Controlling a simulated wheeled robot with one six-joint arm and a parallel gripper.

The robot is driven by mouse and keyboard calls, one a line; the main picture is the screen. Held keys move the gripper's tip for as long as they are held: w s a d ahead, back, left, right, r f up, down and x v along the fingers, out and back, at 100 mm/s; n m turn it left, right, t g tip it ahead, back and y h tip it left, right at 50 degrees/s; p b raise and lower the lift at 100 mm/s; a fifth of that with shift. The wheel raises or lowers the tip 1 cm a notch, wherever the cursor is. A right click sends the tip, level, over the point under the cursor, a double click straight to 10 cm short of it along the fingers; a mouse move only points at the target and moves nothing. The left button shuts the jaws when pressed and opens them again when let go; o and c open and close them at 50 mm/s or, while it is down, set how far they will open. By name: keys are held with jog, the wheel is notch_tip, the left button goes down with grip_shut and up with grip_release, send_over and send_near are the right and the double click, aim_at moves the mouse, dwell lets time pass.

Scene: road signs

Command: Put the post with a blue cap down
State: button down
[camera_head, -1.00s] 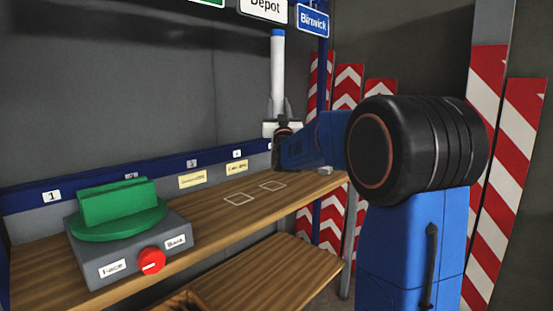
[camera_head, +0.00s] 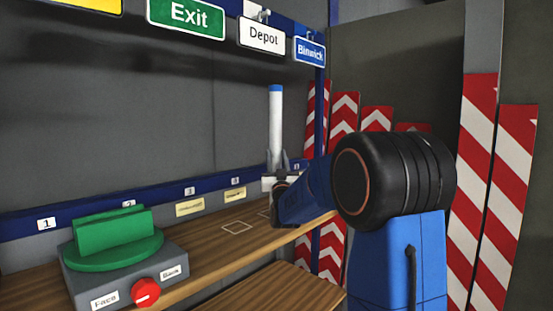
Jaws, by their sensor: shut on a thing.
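The white post with a blue cap (camera_head: 275,115) stands upright in my gripper (camera_head: 277,163). The gripper's fingers are shut around the lower part of the post, over the right part of the wooden bench (camera_head: 205,257). The post's foot is hidden behind the gripper, so I cannot tell whether it touches the bench. A white square outline (camera_head: 237,227) is marked on the bench left of the gripper. A second outline is partly hidden by my arm.
A grey box with a green slotted turntable (camera_head: 115,250) and a red knob (camera_head: 145,292) stands on the left of the bench. Signs hang above, including a green Exit sign (camera_head: 187,17) and a white Depot sign (camera_head: 262,38). Red-and-white striped boards (camera_head: 480,200) stand at right.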

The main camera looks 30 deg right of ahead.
jog(key=shift+f, duration=0.1)
jog(key=c, duration=1.2)
grip_release()
jog(key=shift+o, duration=0.2)
jog(key=v, duration=1.2)
